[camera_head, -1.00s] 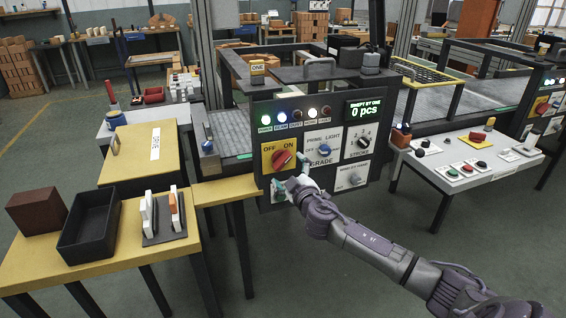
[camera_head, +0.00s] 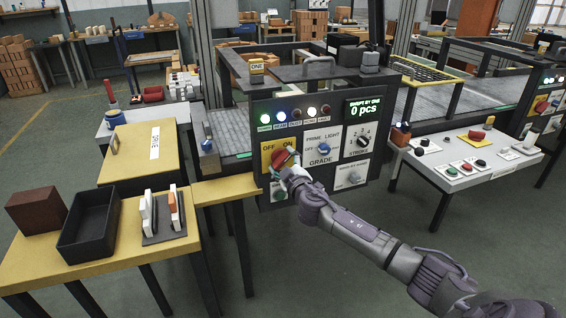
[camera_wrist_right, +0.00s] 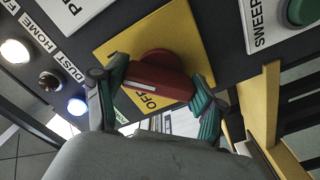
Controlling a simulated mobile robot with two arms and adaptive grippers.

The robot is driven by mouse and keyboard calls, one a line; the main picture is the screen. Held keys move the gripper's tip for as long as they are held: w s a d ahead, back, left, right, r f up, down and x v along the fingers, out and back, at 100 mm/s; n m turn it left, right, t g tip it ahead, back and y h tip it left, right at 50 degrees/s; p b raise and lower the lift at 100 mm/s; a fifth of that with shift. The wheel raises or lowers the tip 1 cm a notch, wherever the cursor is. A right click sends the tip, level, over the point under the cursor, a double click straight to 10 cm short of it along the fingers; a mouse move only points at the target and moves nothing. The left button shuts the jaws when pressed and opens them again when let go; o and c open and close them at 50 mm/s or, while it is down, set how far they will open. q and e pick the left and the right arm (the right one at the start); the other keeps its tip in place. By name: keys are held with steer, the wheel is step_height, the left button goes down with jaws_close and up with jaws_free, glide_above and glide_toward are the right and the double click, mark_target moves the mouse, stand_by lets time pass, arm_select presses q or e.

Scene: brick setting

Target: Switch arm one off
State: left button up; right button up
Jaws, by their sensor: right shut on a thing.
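The control panel (camera_head: 268,186) marked ONE stands upright at the middle of the head view. Its red rotary switch (camera_head: 280,156) sits on a yellow plate (camera_head: 268,150) lettered OFF and ON. My right gripper (camera_head: 284,163) is at this switch and partly covers it. In the right wrist view the red switch (camera_wrist_right: 160,80) lies between the two fingers of my right gripper (camera_wrist_right: 162,90), which is shut on it. The word OFF shows below the switch there; ON is not visible there. My left gripper is not in view.
The panel also has a blue GRADE knob (camera_head: 323,149), a black STROKE knob (camera_head: 362,141), a green button (camera_head: 279,192) and a display (camera_head: 364,108) reading 0 pcs. POWER, BEAM and HOME lamps are lit. A yellow table (camera_head: 125,250) stands left, a white table (camera_head: 470,165) right.

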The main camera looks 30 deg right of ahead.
steer(key=shift+n, duration=0.3)
steer(key=n, duration=0.3)
steer(key=shift+n+p, duration=0.3)
steer(key=shift+p, duration=0.1)
steer(key=n+p, duration=0.1)
steer(key=n, duration=0.3)
steer(key=shift+n, duration=0.3)
steer(key=n+p, duration=0.1)
steer(key=n, duration=0.3)
steer(key=shift+r+n, duration=0.1)
steer(key=shift+n, duration=0.2)
steer(key=n+p, duration=0.1)
steer(key=n, duration=0.3)
steer(key=shift+n, duration=0.3)
steer(key=o, duration=1.1)
steer(key=shift+o, duration=0.2)
